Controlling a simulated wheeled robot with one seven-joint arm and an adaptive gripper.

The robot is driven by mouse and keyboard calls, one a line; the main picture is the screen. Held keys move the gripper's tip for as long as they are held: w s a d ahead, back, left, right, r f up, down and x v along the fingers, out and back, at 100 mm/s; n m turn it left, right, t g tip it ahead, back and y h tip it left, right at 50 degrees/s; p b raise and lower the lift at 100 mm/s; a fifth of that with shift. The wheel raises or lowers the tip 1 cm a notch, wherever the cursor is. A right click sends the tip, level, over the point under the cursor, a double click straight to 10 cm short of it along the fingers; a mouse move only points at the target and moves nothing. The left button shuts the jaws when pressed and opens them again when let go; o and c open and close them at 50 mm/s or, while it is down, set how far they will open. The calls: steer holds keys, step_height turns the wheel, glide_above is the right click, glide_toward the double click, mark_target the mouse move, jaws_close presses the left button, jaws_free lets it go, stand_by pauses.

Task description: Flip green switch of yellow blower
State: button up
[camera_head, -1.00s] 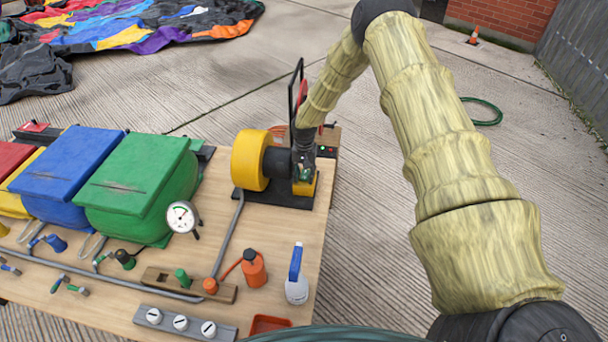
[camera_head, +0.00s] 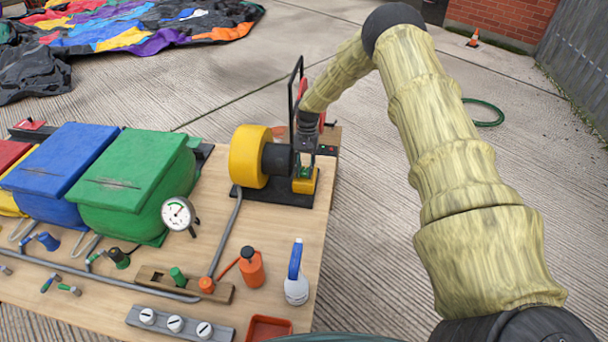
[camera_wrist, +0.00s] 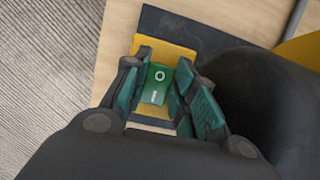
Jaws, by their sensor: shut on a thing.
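The yellow blower (camera_head: 248,157) stands at the right end of the table, with a dark cylindrical body on a black base. Its yellow switch block (camera_head: 304,185) sits to the right of the dark body. In the wrist view the green switch (camera_wrist: 157,82), marked with a white circle and bar, stands on the yellow plate (camera_wrist: 165,51). My gripper (camera_wrist: 160,88) reaches down over it, with one finger on either side, and is shut on the switch. In the head view my gripper (camera_head: 304,165) hides most of the switch.
A black upright frame (camera_head: 297,90) rises close beside my gripper. A small box with red and green lights (camera_head: 328,149) lies behind. Green (camera_head: 142,183) and blue (camera_head: 62,175) bins, a gauge (camera_head: 178,213) and an orange bottle (camera_head: 251,267) share the table.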

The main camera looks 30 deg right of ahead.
steer(key=shift+d+g+y+b, duration=0.15)
steer(key=shift+g+y+b, duration=0.15)
steer(key=o, duration=0.7)
steer(key=shift+o, duration=0.2)
steer(key=shift+w, duration=0.1)
steer(key=v, duration=1.2)
